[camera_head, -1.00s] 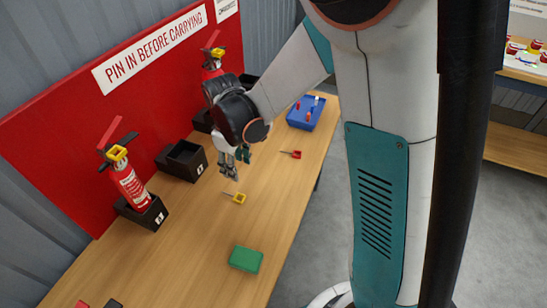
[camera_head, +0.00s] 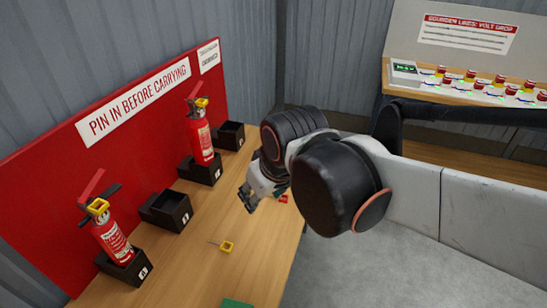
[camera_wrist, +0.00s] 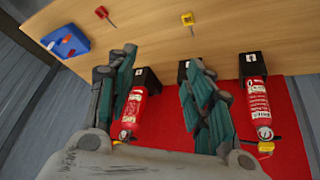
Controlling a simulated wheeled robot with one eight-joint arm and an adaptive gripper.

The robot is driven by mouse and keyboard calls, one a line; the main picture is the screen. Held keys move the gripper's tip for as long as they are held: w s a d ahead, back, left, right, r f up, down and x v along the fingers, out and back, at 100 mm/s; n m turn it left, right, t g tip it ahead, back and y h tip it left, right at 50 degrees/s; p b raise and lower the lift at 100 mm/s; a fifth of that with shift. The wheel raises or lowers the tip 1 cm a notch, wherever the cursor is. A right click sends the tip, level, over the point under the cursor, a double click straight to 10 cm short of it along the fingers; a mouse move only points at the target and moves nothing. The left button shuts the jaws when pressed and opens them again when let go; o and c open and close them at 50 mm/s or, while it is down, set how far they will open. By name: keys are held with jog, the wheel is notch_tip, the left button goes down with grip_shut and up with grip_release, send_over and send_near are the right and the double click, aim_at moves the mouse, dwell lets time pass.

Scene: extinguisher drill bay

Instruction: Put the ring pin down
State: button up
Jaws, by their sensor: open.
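A yellow ring pin (camera_head: 227,247) lies on the wooden table, its thin pin pointing left; it also shows at the top of the wrist view (camera_wrist: 187,19). A red ring pin (camera_wrist: 101,12) lies on the table farther along; in the head view only a bit of red (camera_head: 283,198) shows beside my arm. My gripper (camera_head: 248,197) is open above the table, beyond the yellow pin in the head view.
Two red extinguishers, one nearer (camera_head: 112,240) and one farther (camera_head: 201,138), stand in black holders by the red board. Two other holders (camera_head: 166,211) (camera_head: 230,134) look empty. A blue tray (camera_wrist: 66,41) is at the table's edge. A green block (camera_head: 237,303) is partly cut off.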

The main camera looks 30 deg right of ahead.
jog(key=shift+s+d+r+m+t, duration=0.25)
jog(key=shift+s+m+t, duration=0.1)
jog(key=shift+s, duration=0.4)
jog(key=shift+s+d+r+m+t, duration=0.1)
jog(key=shift+s+d+m+t, duration=0.2)
jog(key=shift+s, duration=0.45)
jog(key=shift+s+d+r+m+t, duration=0.25)
jog(key=shift+s+m, duration=0.1)
jog(key=shift+s, duration=0.4)
jog(key=shift+f, duration=0.1)
jog(key=shift+c, duration=0.4)
